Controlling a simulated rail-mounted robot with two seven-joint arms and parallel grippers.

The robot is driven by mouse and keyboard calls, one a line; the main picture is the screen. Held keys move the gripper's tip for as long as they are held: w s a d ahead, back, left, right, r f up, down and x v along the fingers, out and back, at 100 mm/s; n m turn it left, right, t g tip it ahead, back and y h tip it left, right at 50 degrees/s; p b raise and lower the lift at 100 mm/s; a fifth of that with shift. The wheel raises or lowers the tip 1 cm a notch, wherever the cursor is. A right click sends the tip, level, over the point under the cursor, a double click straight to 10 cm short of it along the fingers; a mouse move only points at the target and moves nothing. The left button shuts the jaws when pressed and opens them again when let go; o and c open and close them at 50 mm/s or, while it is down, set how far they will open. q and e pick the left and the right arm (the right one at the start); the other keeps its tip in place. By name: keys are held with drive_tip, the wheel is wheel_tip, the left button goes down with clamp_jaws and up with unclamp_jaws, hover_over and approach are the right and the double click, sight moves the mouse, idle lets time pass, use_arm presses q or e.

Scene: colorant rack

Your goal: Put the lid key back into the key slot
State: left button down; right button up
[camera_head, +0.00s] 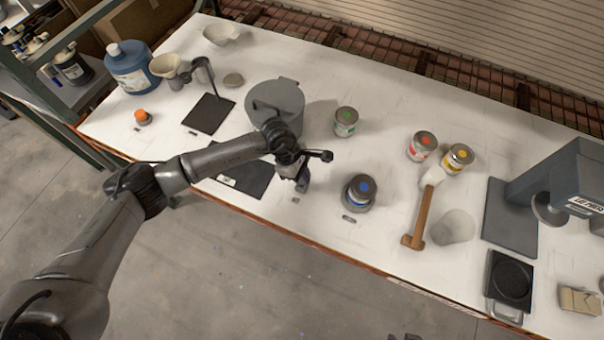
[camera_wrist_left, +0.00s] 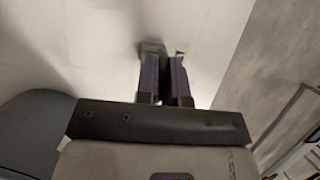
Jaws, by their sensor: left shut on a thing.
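My left gripper (camera_head: 302,186) is over the front middle of the table, between the dark mat and the blue-dotted can. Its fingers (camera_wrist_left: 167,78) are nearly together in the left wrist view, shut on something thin. A small grey piece (camera_wrist_left: 152,47) shows at the fingertips and looks like part of the lid key; the rest is hidden between the fingers. In the head view the key is too small to make out. I cannot make out the key slot for sure in either view. My right gripper is not in view.
A large grey pail (camera_head: 276,104) stands behind my left gripper. The blue-dotted can (camera_head: 359,192) is to its right, with a green-dotted can (camera_head: 345,122) farther back. A mallet (camera_head: 419,220) and a grey press (camera_head: 557,185) are farther right. The dark mat (camera_head: 243,179) lies left.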

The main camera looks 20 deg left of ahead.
use_arm(q)
drive_tip(key=shift+f, duration=0.25)
drive_tip(key=c, duration=1.1)
unclamp_jaws()
drive_tip(key=shift+c, duration=0.2)
drive_tip(key=b+v, duration=0.2)
drive_tip(key=v, duration=1.2)
